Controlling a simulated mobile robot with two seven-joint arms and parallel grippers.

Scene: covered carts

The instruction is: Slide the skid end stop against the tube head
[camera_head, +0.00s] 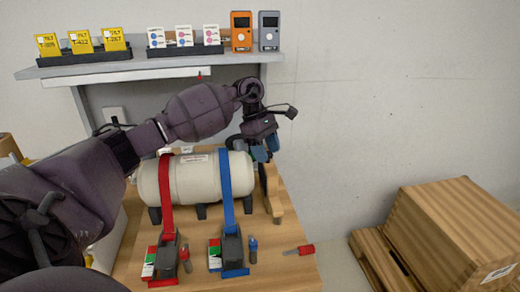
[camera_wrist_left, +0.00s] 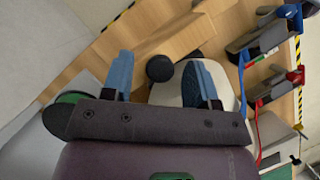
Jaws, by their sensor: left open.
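The cream tube (camera_head: 195,180) lies on the wooden skid (camera_head: 135,260) under a red strap (camera_head: 166,195) and a blue strap (camera_head: 225,190). The wooden end stop (camera_head: 272,192) stands at the tube's right end. Whether it touches the tube head is unclear, as my gripper partly hides its upper part. My left gripper (camera_head: 264,150) is over the stop's top and the tube's right end. In the left wrist view, its blue fingers are apart (camera_wrist_left: 163,78), with a black round knob (camera_wrist_left: 159,68) showing between them. The tube head (camera_wrist_left: 217,72) lies behind the right finger there.
Ratchet buckles (camera_head: 232,250) with coloured tags, a loose red-handled tool (camera_head: 299,250) and small bottles lie along the front. A shelf (camera_head: 130,65) with yellow cards, labels and two meters is behind. A wooden crate (camera_head: 450,235) stands at right.

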